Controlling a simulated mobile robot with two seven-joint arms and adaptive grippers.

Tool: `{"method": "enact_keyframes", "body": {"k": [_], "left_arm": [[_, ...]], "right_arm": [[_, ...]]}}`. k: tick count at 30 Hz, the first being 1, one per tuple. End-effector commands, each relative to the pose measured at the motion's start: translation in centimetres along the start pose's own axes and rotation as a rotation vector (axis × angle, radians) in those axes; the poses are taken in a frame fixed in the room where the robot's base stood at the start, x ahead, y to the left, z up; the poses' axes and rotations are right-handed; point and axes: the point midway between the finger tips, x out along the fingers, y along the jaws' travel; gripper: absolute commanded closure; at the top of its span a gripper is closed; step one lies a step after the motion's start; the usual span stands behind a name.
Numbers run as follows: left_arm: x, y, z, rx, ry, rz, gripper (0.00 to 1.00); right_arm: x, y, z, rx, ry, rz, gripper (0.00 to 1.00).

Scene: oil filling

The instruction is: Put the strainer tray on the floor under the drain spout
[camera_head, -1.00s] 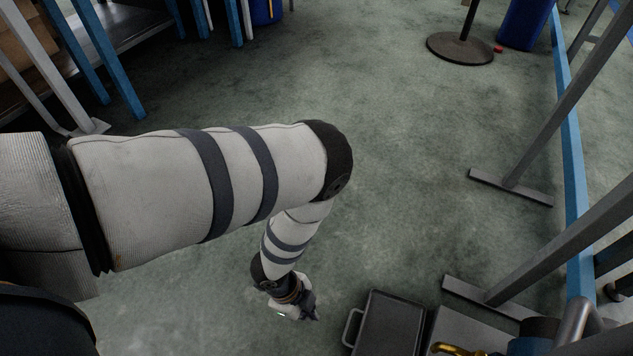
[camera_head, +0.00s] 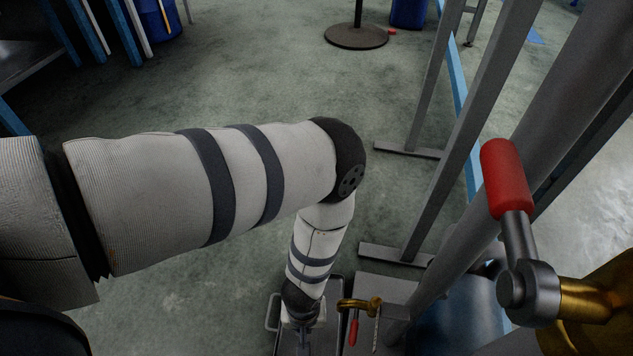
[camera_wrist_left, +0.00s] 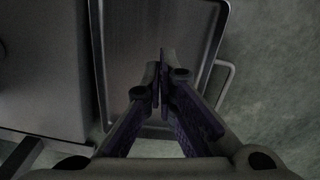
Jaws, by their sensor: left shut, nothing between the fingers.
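The dark grey strainer tray (camera_wrist_left: 145,35) lies flat on the floor in the left wrist view, with a wire handle (camera_wrist_left: 229,84) on its right side. In the head view my left arm hides most of it, but its handle (camera_head: 272,312) shows. My left gripper (camera_wrist_left: 162,62) is shut and empty, its fingers over the tray; contact cannot be judged. A brass tap with a small red handle (camera_head: 360,304), seemingly the drain spout, shows just right of my left wrist. Whether the tray lies below its outlet cannot be told. My right gripper is out of view.
A grey flat-topped block (camera_wrist_left: 45,65) borders the tray. Grey metal frame legs (camera_head: 415,250) stand to the right. A large brass valve with a red grip (camera_head: 508,180) is close at right. Open floor (camera_head: 180,310) lies left of the tray.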

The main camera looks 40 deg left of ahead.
Motion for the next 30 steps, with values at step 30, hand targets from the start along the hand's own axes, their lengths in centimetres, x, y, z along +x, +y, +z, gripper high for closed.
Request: {"method": "enact_keyframes", "body": {"k": [30], "left_arm": [[6.0,0.0,4.0,0.005,0.0,0.0,1.0]], "right_arm": [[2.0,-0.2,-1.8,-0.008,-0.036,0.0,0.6]]}}
